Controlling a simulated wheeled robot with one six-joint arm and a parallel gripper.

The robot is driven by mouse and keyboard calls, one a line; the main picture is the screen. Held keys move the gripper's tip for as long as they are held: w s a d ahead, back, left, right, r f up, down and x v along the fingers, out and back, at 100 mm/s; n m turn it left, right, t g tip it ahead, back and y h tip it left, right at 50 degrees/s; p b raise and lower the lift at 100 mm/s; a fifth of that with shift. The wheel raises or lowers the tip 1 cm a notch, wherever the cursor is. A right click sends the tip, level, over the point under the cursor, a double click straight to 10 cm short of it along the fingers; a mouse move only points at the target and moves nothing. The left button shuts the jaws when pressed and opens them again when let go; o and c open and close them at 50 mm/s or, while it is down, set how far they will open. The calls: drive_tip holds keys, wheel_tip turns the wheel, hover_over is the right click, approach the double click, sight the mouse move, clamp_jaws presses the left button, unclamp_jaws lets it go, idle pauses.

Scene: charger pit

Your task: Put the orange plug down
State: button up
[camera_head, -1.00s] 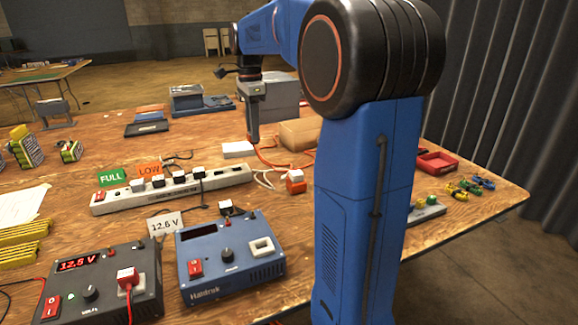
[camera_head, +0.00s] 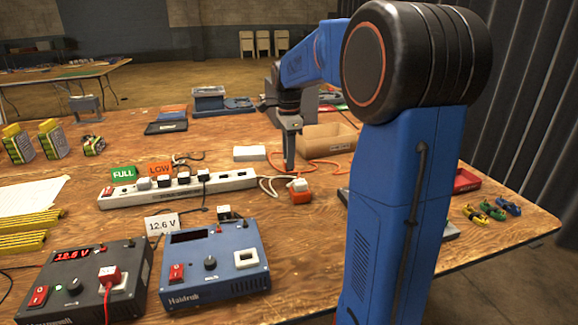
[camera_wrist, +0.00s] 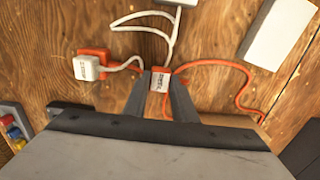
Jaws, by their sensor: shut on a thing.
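The orange plug (camera_wrist: 160,77), with a pale labelled face, sits between the two fingertips of my gripper (camera_wrist: 164,92) in the wrist view. My gripper is shut on it. An orange cable (camera_wrist: 222,65) runs off to the right beside it over the wooden table. In the head view my gripper (camera_head: 289,166) points straight down, its tips low over the table behind the power strip's right end. The plug is not clear there, and I cannot tell whether it touches the wood.
A white plug (camera_wrist: 87,67) sits on an orange block (camera_head: 301,196) near my gripper.

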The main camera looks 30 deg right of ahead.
drive_tip(key=shift+f, duration=1.5)
drive_tip(key=shift+f, duration=0.1)
drive_tip(key=o, duration=1.1)
wheel_tip(320, 180, up, 12)
drive_tip(key=shift+r, duration=0.1)
drive_tip(key=shift+s, duration=0.1)
